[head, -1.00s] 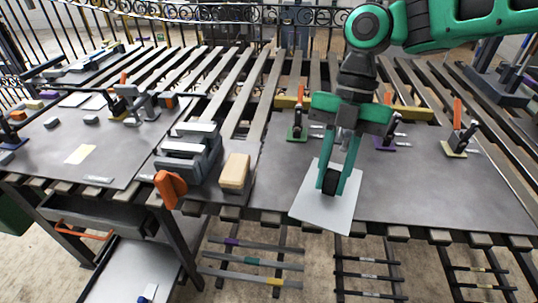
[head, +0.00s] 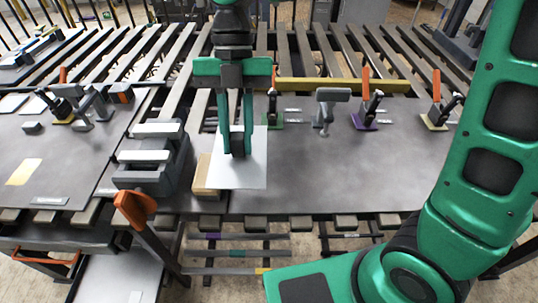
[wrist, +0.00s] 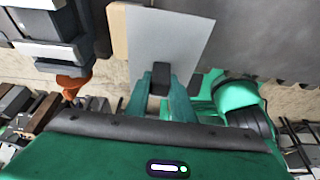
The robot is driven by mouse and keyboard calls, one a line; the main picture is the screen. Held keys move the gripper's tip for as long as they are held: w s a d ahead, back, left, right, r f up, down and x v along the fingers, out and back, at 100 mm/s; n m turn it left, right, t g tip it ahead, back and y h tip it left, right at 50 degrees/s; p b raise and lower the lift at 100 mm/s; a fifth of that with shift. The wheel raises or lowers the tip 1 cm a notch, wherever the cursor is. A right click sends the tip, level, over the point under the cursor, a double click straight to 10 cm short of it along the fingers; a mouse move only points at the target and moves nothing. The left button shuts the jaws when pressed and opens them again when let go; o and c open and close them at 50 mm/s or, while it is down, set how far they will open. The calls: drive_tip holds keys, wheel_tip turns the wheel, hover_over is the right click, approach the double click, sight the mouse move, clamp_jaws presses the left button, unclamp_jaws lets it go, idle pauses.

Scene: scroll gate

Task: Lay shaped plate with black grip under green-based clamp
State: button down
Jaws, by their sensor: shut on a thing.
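The light grey shaped plate (head: 250,175) hangs from my gripper (head: 238,153), which is shut on its black grip (head: 238,142). In the wrist view the plate (wrist: 185,40) lies beyond my fingers, with the black grip (wrist: 160,76) between them. The plate looks roughly flat, near the bench's front edge; its height above the bench is hard to tell. The green-based clamp (head: 272,112) stands behind and to the right of the plate, its orange handle upright. Part of its base is hidden close to my gripper.
A purple-based clamp (head: 368,115) and a yellow-based clamp (head: 438,115) stand farther right. A grey fixture (head: 326,108) stands between green and purple. A large vise (head: 155,160) and a wooden block (head: 203,175) are left of the plate, which partly covers the block. The bench's right-hand middle is clear.

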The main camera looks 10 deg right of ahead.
drive_tip(key=shift+s+a, duration=0.1)
drive_tip(key=shift+a, duration=0.05)
drive_tip(key=w+d+f, duration=0.2)
drive_tip(key=d, duration=0.1)
drive_tip(key=w+d+f, duration=0.2)
drive_tip(key=w+d, duration=0.1)
drive_tip(key=w+d+f, duration=0.2)
drive_tip(key=f, duration=0.1)
drive_tip(key=shift+w+d, duration=0.15)
drive_tip(key=shift+d, duration=0.25)
drive_tip(key=shift+f, duration=2)
drive_tip(key=c, duration=1.5)
unclamp_jaws()
drive_tip(key=shift+f, duration=0.15)
drive_tip(key=shift+c, duration=0.2)
drive_tip(key=v, duration=1.2)
